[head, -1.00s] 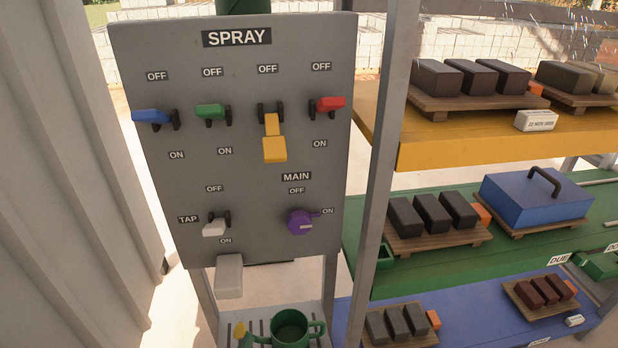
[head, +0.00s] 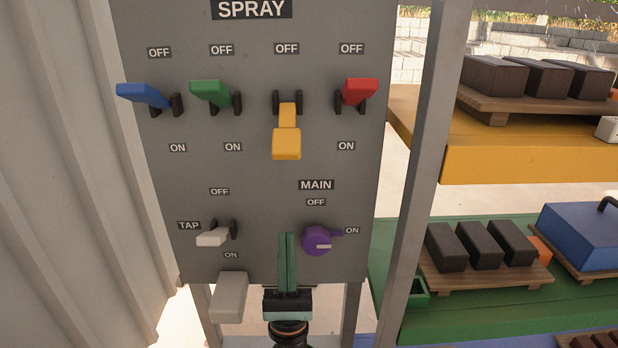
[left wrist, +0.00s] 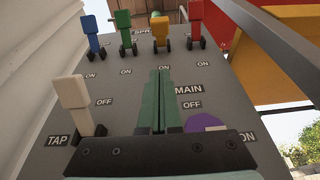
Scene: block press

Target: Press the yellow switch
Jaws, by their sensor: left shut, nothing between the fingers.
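The yellow switch (head: 286,143) is in the top row of the grey SPRAY panel (head: 260,215). Its handle hangs lower than the blue, green and red ones, covering its ON label in the head view. It also shows in the left wrist view (left wrist: 160,32), beyond my fingertips. My left gripper (head: 287,236) is shut and empty, pointing up below the yellow switch and left of the purple MAIN knob (head: 317,241). It is apart from the switch in the picture; its exact distance from the panel is unclear. My right gripper is not in view.
Blue (head: 143,95), green (head: 210,92) and red (head: 360,91) switches flank the yellow one. A white TAP switch (head: 212,237) and a pale grey block (head: 229,297) are lower left. A metal post (head: 425,150) and shelves with dark blocks stand right; a ribbed wall (head: 60,180) is left.

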